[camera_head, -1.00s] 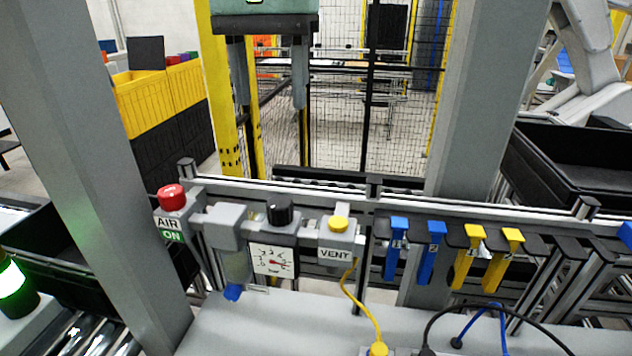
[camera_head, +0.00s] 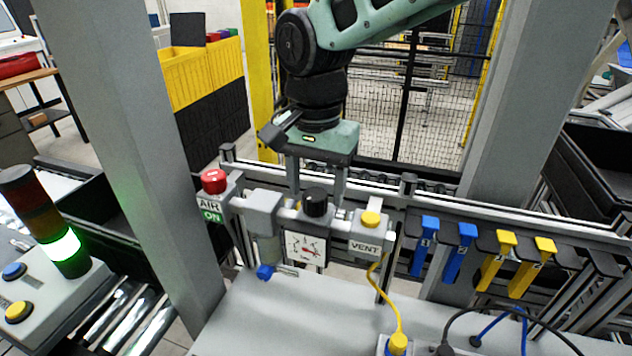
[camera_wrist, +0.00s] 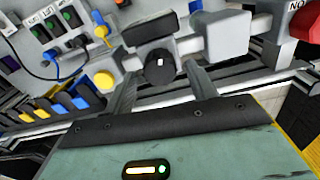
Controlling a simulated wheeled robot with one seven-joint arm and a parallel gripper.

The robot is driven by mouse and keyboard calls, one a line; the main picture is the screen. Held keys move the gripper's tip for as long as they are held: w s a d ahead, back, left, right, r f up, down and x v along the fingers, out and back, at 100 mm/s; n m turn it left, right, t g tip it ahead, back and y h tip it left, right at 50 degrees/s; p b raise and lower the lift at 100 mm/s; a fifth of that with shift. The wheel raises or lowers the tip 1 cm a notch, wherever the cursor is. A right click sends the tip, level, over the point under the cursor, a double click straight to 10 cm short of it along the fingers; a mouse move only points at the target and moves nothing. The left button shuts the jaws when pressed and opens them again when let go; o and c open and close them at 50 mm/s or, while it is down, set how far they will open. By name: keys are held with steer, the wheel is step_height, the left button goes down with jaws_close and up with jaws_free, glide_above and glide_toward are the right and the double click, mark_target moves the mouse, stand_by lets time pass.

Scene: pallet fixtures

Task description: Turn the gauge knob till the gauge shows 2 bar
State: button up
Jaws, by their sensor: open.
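The black gauge knob (camera_head: 315,201) sits on top of the grey regulator block, above the white square gauge dial (camera_head: 306,248). The dial has a red needle, but its exact reading is too small to tell. My gripper (camera_head: 318,196) is open, pointing down just behind the knob, with one finger to the left and one to the right. In the wrist view the knob (camera_wrist: 159,68) shows its round top with a white mark, ahead of and between the two fingertips (camera_wrist: 160,75). No clear contact with the knob shows.
The red AIR button (camera_head: 213,181) stands left of the regulator and the yellow VENT button (camera_head: 371,218) close on its right. Blue hooks (camera_head: 424,245) and yellow hooks (camera_head: 497,260) hang farther right. A grey post (camera_head: 130,130) rises at left.

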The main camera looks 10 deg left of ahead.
steer(key=shift+f, duration=0.75)
steer(key=c, duration=1)
